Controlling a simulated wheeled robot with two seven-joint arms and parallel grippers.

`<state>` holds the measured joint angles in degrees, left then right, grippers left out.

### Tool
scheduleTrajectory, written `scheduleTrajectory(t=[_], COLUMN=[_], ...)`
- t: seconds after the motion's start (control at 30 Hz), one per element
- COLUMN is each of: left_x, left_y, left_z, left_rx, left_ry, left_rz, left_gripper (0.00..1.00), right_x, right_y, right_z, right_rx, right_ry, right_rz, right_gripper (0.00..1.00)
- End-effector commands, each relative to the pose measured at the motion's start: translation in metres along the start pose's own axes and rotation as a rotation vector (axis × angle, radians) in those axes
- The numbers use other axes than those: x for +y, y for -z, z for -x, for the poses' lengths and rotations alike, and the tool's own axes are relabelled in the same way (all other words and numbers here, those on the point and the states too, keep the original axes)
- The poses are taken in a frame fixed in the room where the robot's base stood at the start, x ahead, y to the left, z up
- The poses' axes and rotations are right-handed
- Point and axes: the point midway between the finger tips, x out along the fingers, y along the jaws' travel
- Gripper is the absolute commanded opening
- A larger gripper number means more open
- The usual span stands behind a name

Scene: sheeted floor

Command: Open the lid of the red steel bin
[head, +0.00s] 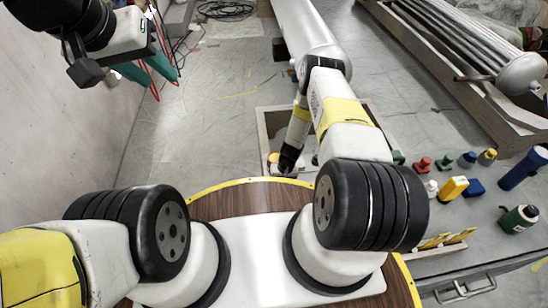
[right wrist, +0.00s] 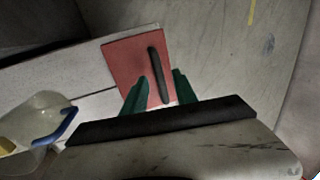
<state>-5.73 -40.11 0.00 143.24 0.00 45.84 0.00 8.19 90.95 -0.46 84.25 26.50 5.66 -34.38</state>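A flat red square panel (right wrist: 134,62) with a black bar handle (right wrist: 159,75) shows in the right wrist view; it looks like the red bin's lid and lies flat against its surroundings. My right gripper (right wrist: 158,92) has its two teal fingers apart, with the lower part of the handle between them in the picture; I cannot tell whether they touch it. I cannot make out the red bin in the head view, where my right arm covers the middle. My left gripper (head: 155,74) is at the upper left of the head view, fingers apart and nothing visible between them.
A clear container with a blue handle (right wrist: 66,126) is left of my right gripper. In the head view, several small coloured objects, including a yellow block (head: 452,188) and a blue cylinder (head: 523,168), stand at the right. A bench with metal pipes (head: 460,40) is behind them. The sheeted floor (head: 225,110) is mostly clear.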

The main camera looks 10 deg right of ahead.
Motion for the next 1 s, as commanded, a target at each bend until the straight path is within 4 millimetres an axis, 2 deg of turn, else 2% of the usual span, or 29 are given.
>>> scheduleTrajectory(t=[0.33, 0.5, 1.0], left_x=[0.0, 0.0, 0.0], left_y=[0.0, 0.0, 0.0], left_z=[0.0, 0.0, 0.0], left_rx=[0.0, 0.0, 0.0], left_ry=[0.0, 0.0, 0.0], left_rz=[0.0, 0.0, 0.0], left_gripper=[0.36, 0.36, 0.36], right_x=[0.0001, 0.0001, 0.0], right_y=[0.0001, 0.0001, 0.0002], right_z=[-0.0056, -0.0055, -0.0052], right_rx=[0.0, 0.0, 0.0], right_ry=[0.0, 0.0, 0.0], right_rz=[0.0, 0.0, 0.0], right_gripper=[0.34, 0.01, 0.0])
